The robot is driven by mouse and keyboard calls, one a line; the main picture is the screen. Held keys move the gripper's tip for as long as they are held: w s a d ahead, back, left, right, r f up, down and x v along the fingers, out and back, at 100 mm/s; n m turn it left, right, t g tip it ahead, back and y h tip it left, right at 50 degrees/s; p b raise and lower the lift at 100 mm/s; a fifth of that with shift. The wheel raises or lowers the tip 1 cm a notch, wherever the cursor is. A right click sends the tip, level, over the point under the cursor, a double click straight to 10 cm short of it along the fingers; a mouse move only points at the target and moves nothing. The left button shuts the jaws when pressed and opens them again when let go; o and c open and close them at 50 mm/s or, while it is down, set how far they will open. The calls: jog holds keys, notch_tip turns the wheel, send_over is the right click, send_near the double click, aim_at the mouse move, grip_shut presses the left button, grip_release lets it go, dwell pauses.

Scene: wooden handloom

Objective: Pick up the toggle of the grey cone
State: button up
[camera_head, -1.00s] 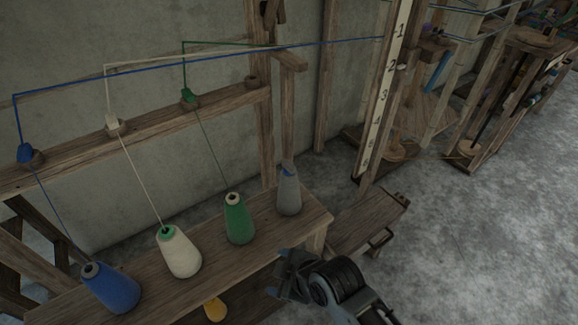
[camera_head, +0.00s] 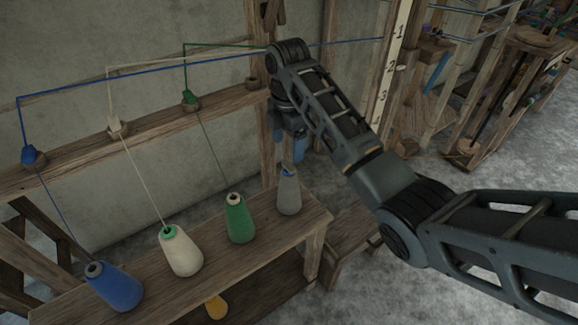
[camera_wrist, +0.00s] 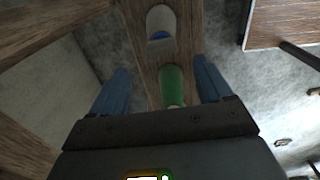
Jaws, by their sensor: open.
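The grey cone (camera_head: 289,196) stands upright on the wooden shelf (camera_head: 262,236), at the right end of the row of cones.
The green cone (camera_head: 239,220) stands just left of the grey one, then the cream cone (camera_head: 181,254) and blue cone (camera_head: 114,288). Threads rise from these three to a wooden rail (camera_head: 150,120). A post (camera_head: 262,150) stands behind my gripper.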

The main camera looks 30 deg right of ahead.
aim_at(291, 164)
jog(key=shift+s+d+f+p, duration=0.1)
jog(key=shift+d+f+p, duration=0.1)
jog(key=shift+f, duration=1.7)
jog(key=shift+d+f+p, duration=0.15)
jog(key=shift+d+f, duration=0.05)
jog(key=shift+f, duration=1.65)
jog(key=shift+c, duration=0.2)
jog(key=c, duration=1.1)
